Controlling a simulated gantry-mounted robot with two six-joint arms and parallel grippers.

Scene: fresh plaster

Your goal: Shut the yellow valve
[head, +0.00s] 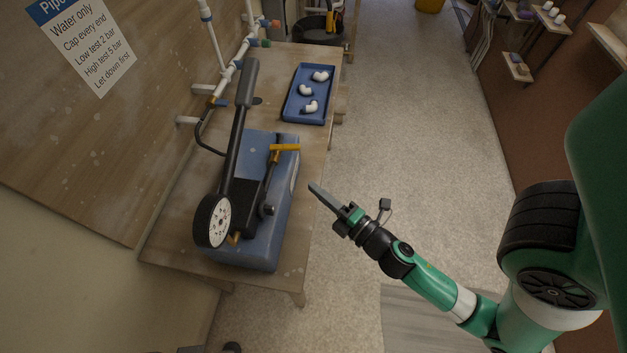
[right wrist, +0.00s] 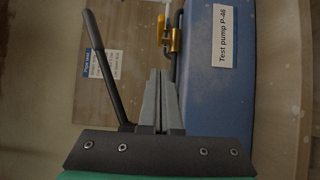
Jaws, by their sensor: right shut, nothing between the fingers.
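The yellow valve (head: 285,147) has a bar-shaped handle and sits on the blue test pump (head: 283,215), on the side facing my right arm. In the head view its handle lies about level across the picture. Yellow parts of it also show in the right wrist view (right wrist: 176,38), beyond my fingertips. My right gripper (head: 312,186) is shut and empty, its fingers pointing toward the pump. It is apart from the valve, to the right of and below it in the head view. My left gripper is not in view.
The pump's long black lever (head: 239,125) and round gauge (head: 212,221) stand beside the valve on the wooden bench (head: 180,225). A blue tray (head: 292,112) with 3 white elbows lies behind. White pipes (head: 222,82) run along the wall. The floor right of the bench is clear.

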